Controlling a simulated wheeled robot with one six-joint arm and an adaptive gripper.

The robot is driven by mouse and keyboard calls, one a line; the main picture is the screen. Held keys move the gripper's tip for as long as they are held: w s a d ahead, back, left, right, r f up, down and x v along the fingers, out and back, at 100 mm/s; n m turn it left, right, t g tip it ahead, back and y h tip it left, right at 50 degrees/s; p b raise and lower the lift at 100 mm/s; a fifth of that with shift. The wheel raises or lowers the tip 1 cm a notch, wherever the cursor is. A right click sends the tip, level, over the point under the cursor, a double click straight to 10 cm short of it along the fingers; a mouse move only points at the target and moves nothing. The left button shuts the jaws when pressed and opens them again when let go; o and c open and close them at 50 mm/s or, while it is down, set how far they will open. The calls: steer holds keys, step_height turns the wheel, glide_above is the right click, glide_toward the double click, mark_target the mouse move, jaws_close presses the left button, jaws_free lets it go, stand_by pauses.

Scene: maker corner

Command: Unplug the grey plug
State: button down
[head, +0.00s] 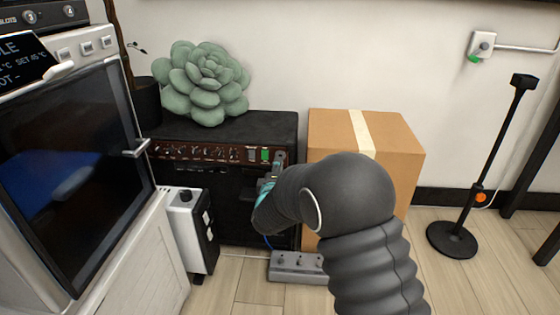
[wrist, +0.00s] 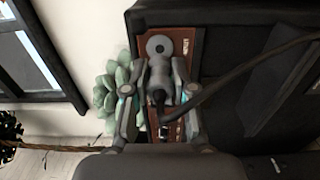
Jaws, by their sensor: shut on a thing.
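The grey plug (wrist: 159,72) has a rounded end with a dark spot and shows between the two fingers of my gripper (wrist: 160,92) in the wrist view. The gripper is shut on it. A dark cable (wrist: 240,70) runs from the plug to the right. Behind the plug is the brown control panel (wrist: 194,45) of a black amplifier-like box. In the head view my gripper (head: 268,184) is at the right end of the panel (head: 190,152), below a green switch (head: 265,155). My arm partly hides the plug there, and I cannot tell whether it is seated.
A green succulent (head: 203,82) sits on the black box (head: 262,123). A cardboard box (head: 395,140) stands at its right, close to my arm. A white heater-like unit (head: 188,235) is at its left. A grey power strip (head: 292,267) lies on the floor below my arm.

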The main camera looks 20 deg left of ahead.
steer(key=shift+v, duration=1.1)
